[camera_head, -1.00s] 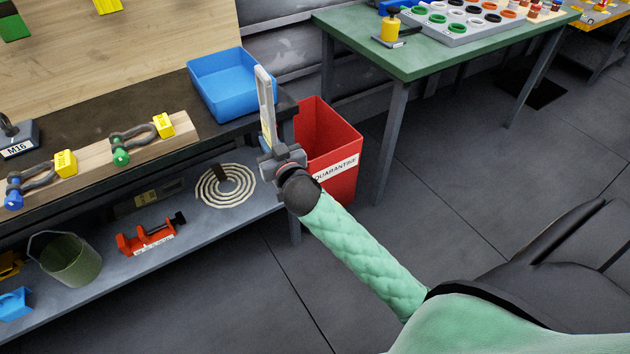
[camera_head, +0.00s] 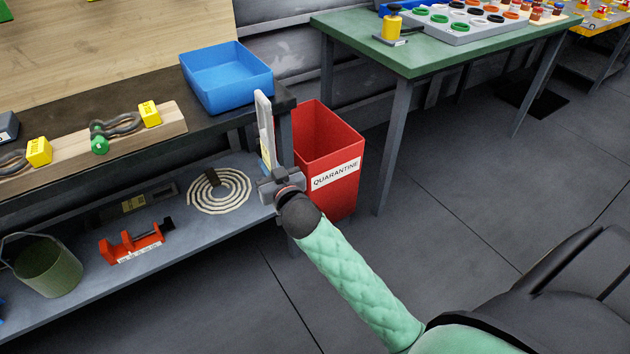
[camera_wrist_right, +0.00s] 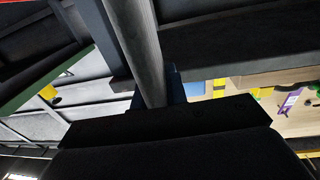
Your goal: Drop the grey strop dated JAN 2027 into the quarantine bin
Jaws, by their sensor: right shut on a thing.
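My right gripper (camera_head: 270,177) is shut on the lower end of a long grey strop (camera_head: 264,122), which stands nearly upright above it. A small pale yellow tag shows low on the strop, but its date is too small to read. In the right wrist view the grey strop (camera_wrist_right: 136,40) runs up from the dark gripper. The red quarantine bin (camera_head: 336,183) stands on the floor with its top open and a white QUARANTINE label. In the head view, the gripper and strop appear just left of the bin, in front of the bench leg. My left gripper is not in view.
A coiled rope (camera_head: 222,192) and red clamp (camera_head: 137,243) lie on the lower shelf (camera_head: 190,246). A green table (camera_head: 430,55) stands right of the bin.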

